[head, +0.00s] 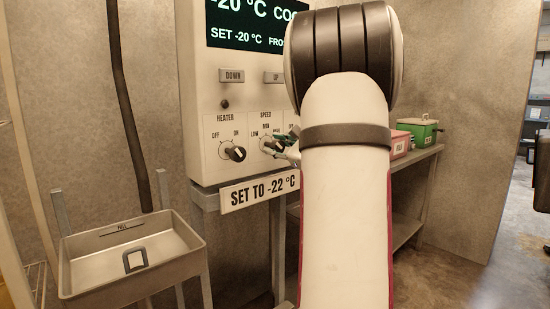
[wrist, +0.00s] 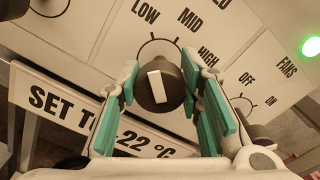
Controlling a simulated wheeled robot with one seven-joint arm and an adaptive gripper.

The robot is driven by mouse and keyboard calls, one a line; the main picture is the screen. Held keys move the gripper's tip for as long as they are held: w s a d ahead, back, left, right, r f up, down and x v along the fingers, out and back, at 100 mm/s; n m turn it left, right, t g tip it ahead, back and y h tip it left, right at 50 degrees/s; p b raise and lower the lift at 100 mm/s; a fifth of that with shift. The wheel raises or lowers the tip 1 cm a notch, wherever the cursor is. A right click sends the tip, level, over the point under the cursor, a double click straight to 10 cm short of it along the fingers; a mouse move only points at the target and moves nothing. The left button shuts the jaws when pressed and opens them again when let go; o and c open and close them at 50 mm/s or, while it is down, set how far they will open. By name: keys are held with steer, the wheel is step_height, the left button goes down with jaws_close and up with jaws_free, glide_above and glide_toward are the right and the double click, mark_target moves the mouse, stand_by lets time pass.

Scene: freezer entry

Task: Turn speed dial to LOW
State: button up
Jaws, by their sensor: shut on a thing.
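The speed dial (wrist: 155,85) is a black round knob with a white bar on its face, under the labels LOW, MID and HIGH. In the wrist view the bar runs nearly up and down, its upper end toward LOW; I cannot tell which end is the pointer. My gripper (wrist: 158,88) has its green-padded fingers on both sides of the dial and is shut on it. In the head view the dial (head: 269,146) shows beside my gripper (head: 281,150), and my arm hides the right part of the panel.
The heater dial (head: 232,152) sits left of the speed dial. A fans dial (wrist: 243,107) is close to the right finger. A "SET TO -22 °C" sign (head: 259,191) hangs below the panel. A metal tray (head: 195,262) stands at left; a green box (head: 418,130) is behind my arm.

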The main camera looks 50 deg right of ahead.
steer(key=shift+n+b, duration=0.4)
steer(key=o, duration=1.2)
steer(key=v, duration=1.2)
steer(key=shift+f, duration=0.1)
